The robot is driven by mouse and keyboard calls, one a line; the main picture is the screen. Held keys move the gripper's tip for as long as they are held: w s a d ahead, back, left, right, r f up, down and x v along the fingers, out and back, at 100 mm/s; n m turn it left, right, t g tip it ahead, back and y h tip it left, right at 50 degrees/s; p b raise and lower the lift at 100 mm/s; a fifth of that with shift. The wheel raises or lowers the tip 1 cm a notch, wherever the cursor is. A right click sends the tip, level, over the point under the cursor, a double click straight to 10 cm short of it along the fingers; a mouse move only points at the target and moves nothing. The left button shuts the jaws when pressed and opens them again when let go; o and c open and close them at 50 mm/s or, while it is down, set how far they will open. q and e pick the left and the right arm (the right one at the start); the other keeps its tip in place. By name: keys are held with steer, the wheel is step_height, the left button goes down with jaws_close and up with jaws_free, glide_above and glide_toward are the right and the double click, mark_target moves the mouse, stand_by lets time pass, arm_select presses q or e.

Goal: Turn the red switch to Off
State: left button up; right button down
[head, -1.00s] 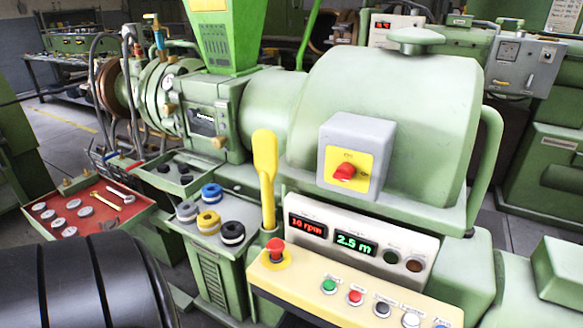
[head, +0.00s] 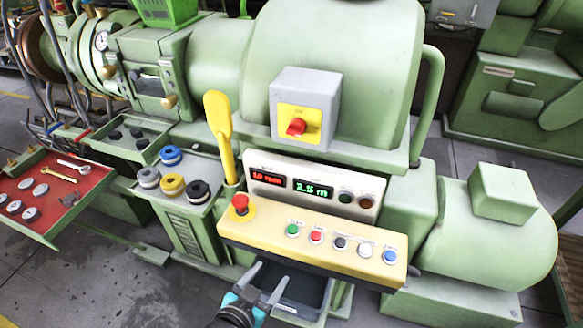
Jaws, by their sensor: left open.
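The red switch (head: 296,127) is a rotary knob on a yellow plate (head: 313,118). The plate is on the front of a grey box (head: 321,85) fixed to the green extruder housing (head: 350,45). The lettering on the plate is too small to read surely. My left gripper (head: 265,279) is at the bottom of the head view, below the yellow button panel. Its two grey fingers are apart with nothing between them. It is well below the switch and not touching it. My right gripper is not in view.
A yellow panel (head: 265,238) with a red mushroom button (head: 240,204) and several coloured buttons juts out below the switch. A yellow lever (head: 222,130) stands left of the switch box. A dark bin (head: 305,291) is under the panel. A red tray (head: 70,205) is at left.

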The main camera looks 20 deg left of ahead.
arm_select(q)
step_height(320, 180, up, 16)
steer(key=w+t+p, duration=0.2)
steer(key=t, duration=0.4)
glide_toward(292, 134)
steer(key=w, duration=0.6)
steer(key=w+d+p, duration=0.1)
steer(key=w, duration=0.2)
steer(key=shift+w+r, duration=0.15)
steer(key=shift+w, duration=0.2)
jaws_close()
